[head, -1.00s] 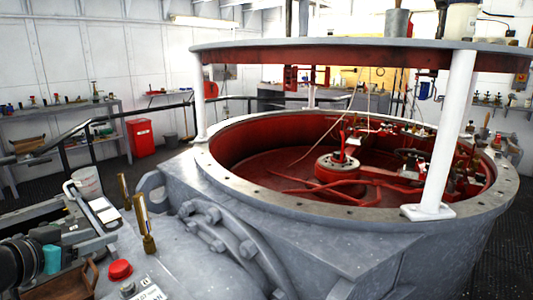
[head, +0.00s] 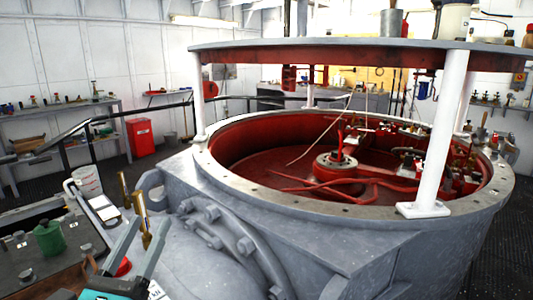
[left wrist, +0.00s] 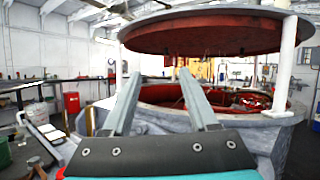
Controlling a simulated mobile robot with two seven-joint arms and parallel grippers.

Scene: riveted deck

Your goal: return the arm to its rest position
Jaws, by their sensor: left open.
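My left gripper (head: 151,221) shows at the bottom left of the head view, with two pale grey fingers and a teal body. Its fingers are spread apart with nothing between them. It is in front of the grey riveted casing and partly hides a red button (head: 124,267). In the left wrist view the same open gripper (left wrist: 159,73) points toward the large round red-lined vessel (left wrist: 225,97), apart from it. My right gripper is not in view.
A dark worktop (head: 45,262) with a green can (head: 49,238) lies at the lower left. Brass fittings (head: 140,203) stand upright close to the fingers. The grey vessel rim (head: 250,183) and white posts (head: 437,135) fill the right. A red bin (head: 141,137) stands behind.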

